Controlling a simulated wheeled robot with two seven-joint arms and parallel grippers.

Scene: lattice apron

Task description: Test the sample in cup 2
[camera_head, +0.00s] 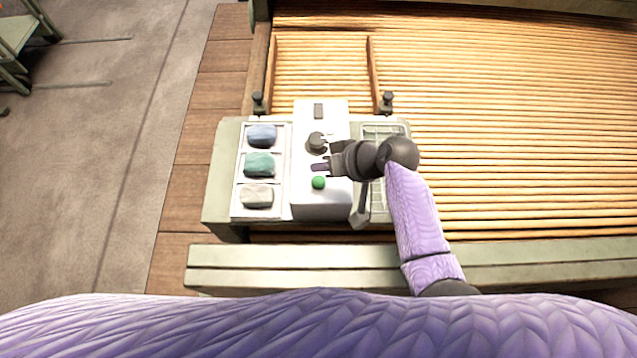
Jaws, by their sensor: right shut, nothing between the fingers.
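A white tray (235,201) on the left holds three lumps in a column: blue (262,136), teal (259,164) and pale grey (257,196). No cup number is readable, so I cannot tell which is cup 2. To its right is a white device (320,206) with a dark round knob (316,141), a green button (318,182) and a small dark slot or display (318,111). My right gripper (321,158) is shut and empty over the device, between the knob and the green button; I cannot tell whether it touches the knob. My left gripper is out of view.
A wire rack (378,131) lies right of the device, partly under my right wrist. A grey tool-like piece (361,214) shows at its near edge. Two dark posts (387,101) (258,101) stand behind. A pale rail (290,256) runs in front; wooden slats (530,130) spread right.

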